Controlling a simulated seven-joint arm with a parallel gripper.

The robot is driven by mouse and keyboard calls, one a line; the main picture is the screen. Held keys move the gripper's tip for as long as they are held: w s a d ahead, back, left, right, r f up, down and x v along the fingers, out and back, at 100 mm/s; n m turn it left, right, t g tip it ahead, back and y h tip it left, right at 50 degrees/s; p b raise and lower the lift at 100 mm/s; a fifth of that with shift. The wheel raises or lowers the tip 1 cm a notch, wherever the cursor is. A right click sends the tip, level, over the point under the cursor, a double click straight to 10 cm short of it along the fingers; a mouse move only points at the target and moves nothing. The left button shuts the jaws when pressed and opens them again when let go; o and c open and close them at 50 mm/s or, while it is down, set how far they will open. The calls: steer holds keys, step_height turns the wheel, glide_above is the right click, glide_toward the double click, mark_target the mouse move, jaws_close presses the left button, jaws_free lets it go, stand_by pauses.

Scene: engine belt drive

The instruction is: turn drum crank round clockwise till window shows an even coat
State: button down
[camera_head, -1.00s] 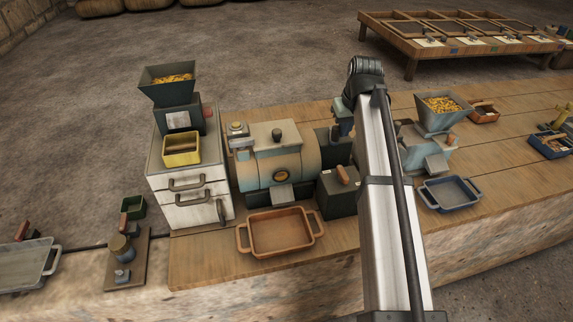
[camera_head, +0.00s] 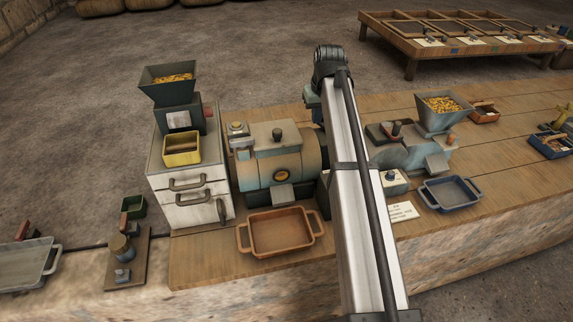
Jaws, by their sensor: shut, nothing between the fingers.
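The drum (camera_head: 262,158) is a beige and blue-grey cylinder lying on its side, with a dark knob on top. Its round window (camera_head: 282,175) faces front and shows an orange-yellow colour; how even the coat is, I cannot tell at this size. The drum crank cannot be made out; the drum's right end is behind my arm. My gripper (camera_head: 314,104) is only partly seen at the arm's far end, beside the drum's upper right. Its fingers are mostly hidden; it is shut and empty.
An orange-brown tray (camera_head: 268,251) sits in front of the drum. A white drawer cabinet (camera_head: 190,205) bearing a hopper (camera_head: 168,92) stands left. Right of my arm are another hopper (camera_head: 440,125), a blue tray (camera_head: 425,203) and a small white card (camera_head: 402,211).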

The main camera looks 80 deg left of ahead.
steer(key=w+a, duration=0.3)
steer(key=w, duration=0.3)
steer(key=w+d, duration=0.1)
steer(key=d, duration=0.2)
steer(key=w+d, duration=0.1)
steer(key=d, duration=0.2)
steer(key=w+d, duration=0.1)
steer(key=d, duration=0.2)
steer(key=shift+w+d, duration=0.1)
steer(key=shift+d, duration=0.1)
steer(key=s+a, duration=0.1)
steer(key=s, duration=0.2)
steer(key=s+a, duration=0.1)
steer(key=s, duration=0.2)
steer(key=s+a, duration=0.1)
steer(key=s, duration=0.3)
steer(key=shift+a, duration=0.3)
steer(key=w+a, duration=0.2)
steer(key=a, duration=0.1)
steer(key=w+a, duration=0.1)
steer(key=a, duration=0.1)
steer(key=w, duration=0.2)
steer(key=w+d, duration=0.1)
steer(key=w, duration=0.2)
steer(key=w+d, duration=0.1)
steer(key=w, duration=0.1)
steer(key=shift+w+d, duration=0.15)
steer(key=shift+w, duration=0.2)
steer(key=shift+d, duration=2.6)
